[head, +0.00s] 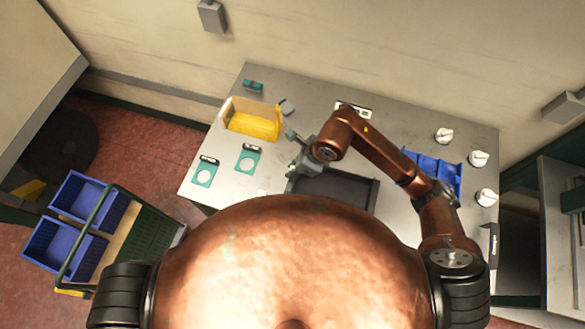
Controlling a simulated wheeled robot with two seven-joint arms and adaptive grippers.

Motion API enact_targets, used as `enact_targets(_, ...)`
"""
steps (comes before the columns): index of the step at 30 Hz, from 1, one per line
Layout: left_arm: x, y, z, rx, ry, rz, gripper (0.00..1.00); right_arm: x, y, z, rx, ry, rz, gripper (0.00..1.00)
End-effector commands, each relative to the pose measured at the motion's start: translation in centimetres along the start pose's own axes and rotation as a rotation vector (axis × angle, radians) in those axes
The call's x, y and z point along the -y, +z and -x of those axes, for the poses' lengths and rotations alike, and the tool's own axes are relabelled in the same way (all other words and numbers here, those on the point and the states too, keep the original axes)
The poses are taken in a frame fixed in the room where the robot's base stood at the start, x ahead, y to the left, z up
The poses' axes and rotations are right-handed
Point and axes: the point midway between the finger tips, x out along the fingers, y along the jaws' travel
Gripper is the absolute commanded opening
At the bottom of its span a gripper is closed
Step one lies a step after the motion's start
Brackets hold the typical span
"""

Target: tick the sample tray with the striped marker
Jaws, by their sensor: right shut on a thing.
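A dark, shallow rectangular tray (345,190) lies near the front middle of the table; I cannot tell for sure that it is the sample tray. My right gripper (297,158) is at this tray's back left corner, with its arm reaching in from the right. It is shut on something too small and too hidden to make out. No striped marker can be clearly picked out. My left gripper is out of view.
A yellow bin (250,122), a small teal object (253,86) and two teal cards (248,158) (205,171) are on the left. A blue divided tray (436,170) and white knob-like objects (479,158) are on the right. A cart with blue crates (82,194) stands left.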

Motion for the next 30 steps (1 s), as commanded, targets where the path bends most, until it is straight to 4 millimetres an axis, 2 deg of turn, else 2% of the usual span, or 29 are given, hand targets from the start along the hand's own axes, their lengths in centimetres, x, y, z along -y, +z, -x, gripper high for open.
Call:
enact_targets(3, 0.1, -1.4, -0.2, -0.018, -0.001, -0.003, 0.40, -0.1, 0.0, -0.1, 0.000, 0.000, 0.000, 0.00)
enact_targets(5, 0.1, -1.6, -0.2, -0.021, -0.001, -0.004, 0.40, -0.1, 0.0, -0.1, 0.000, 0.001, 0.000, 0.00)
enact_targets(17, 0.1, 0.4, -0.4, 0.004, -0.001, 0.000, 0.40, 0.0, 0.0, -0.1, 0.000, -0.001, -0.001, 0.00)
enact_targets(30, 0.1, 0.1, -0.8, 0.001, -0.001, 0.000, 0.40, 0.2, 0.1, 0.0, 0.000, 0.000, 0.000, 0.00)
